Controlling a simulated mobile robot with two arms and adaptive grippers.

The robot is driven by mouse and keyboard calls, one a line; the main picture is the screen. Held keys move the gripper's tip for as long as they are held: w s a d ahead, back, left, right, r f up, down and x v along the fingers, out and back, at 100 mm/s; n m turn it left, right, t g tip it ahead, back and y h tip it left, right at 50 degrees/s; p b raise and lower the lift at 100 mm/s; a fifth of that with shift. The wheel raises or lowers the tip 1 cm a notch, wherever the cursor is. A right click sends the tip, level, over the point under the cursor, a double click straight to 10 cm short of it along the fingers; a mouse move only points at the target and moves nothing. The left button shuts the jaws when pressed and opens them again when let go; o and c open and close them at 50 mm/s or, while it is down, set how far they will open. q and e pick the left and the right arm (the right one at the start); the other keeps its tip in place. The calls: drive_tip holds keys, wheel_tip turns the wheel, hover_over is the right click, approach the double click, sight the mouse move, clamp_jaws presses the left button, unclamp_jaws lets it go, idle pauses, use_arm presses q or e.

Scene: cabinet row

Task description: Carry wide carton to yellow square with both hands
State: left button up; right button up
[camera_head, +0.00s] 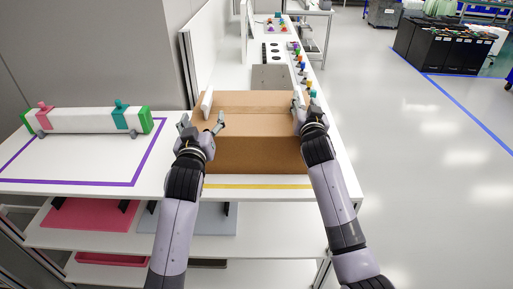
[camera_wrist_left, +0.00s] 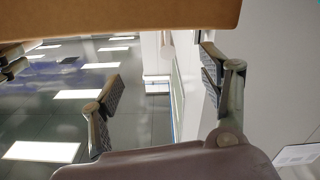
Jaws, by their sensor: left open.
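The wide brown carton (camera_head: 252,155) sits on the white counter in the head view. A yellow strip (camera_head: 258,186), part of the yellow square, shows along the counter just in front of it. The rest of the square is hidden. My left gripper (camera_head: 202,121) is open at the carton's left side, with nothing seen between its fingers. In the left wrist view the carton (camera_wrist_left: 120,16) fills the top edge, above the spread fingers of the left gripper (camera_wrist_left: 165,92). My right gripper (camera_head: 304,101) is at the carton's right edge; its finger gap is unclear.
A purple-outlined area (camera_head: 133,183) lies to the left, with a long white box (camera_head: 84,120) with green ends behind it. Small coloured pieces (camera_head: 299,66) line the counter's right edge farther back. A grey wall (camera_head: 90,45) stands back left. Open floor (camera_head: 425,180) lies right.

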use_arm(q)
drive_tip(key=s, duration=0.2)
drive_tip(key=shift+s, duration=0.35)
use_arm(e)
drive_tip(key=shift+o, duration=0.5)
drive_tip(key=o, duration=0.7)
drive_tip(key=s, duration=1.2)
drive_tip(key=shift+f, duration=0.1)
